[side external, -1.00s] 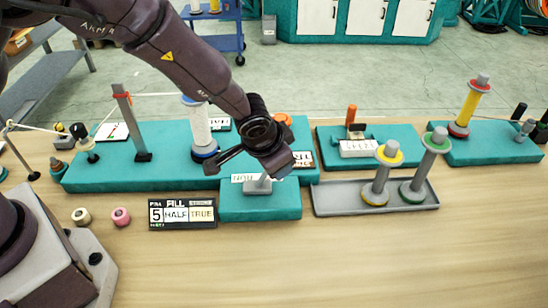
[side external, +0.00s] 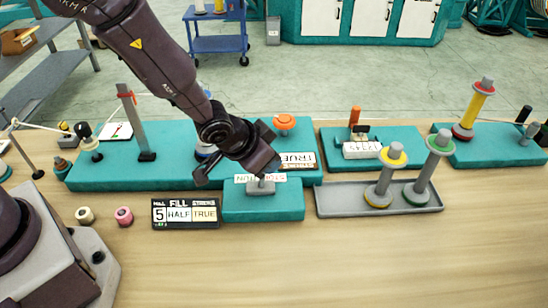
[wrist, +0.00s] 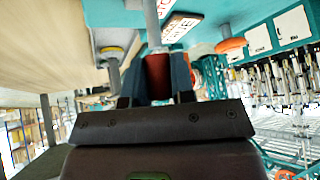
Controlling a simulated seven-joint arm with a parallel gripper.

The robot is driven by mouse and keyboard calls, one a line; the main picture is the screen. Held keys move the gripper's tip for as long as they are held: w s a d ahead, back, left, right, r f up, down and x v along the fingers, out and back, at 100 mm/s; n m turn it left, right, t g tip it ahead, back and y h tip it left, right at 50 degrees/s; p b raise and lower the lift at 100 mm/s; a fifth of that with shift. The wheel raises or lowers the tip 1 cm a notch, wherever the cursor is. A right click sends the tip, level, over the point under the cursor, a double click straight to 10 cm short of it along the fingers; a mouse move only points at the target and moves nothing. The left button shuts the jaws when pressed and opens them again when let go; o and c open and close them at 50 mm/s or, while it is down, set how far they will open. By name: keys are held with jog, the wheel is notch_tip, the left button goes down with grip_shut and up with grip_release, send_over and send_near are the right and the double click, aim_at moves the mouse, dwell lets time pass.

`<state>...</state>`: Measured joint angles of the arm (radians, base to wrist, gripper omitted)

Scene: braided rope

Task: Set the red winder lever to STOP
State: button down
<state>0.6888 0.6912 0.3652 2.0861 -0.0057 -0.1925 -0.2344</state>
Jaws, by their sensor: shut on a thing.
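The red winder lever (wrist: 157,75) shows in the wrist view as a red grip between the two blue-grey fingers of my gripper (wrist: 157,88). My gripper is shut on it. In the side view my gripper (side external: 262,168) is low over the small teal lever box (side external: 262,208), and the arm hides the red grip. The lever's grey base (side external: 260,187) shows on top of the box. A white label strip (side external: 268,177) behind it carries RUN and other lettering, partly covered. The lever's exact setting cannot be told.
An orange knob (side external: 285,121) stands on the long teal bench behind. A grey tray (side external: 335,197) with two spools (side external: 378,180) lies to the right. A black sign (side external: 186,214) reads 5, HALF, TRUE. The front of the wooden table (side external: 350,260) is clear.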

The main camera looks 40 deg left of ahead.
jog(key=shift+s+a+n+t+h, duration=0.4)
jog(key=shift+s+a+t+h, duration=0.65)
jog(key=shift+t, duration=0.15)
jog(key=shift+s+a+f+n+t+h, duration=0.2)
jog(key=shift+s+a+t+h, duration=0.2)
jog(key=shift+t, duration=0.25)
jog(key=shift+s+a+f+n+t+h, duration=0.2)
jog(key=shift+s+a+t+h, duration=0.2)
jog(key=shift+t, duration=0.25)
jog(key=c, duration=1)
grip_release()
jog(key=shift+d, duration=0.1)
jog(key=shift+w+r, duration=0.1)
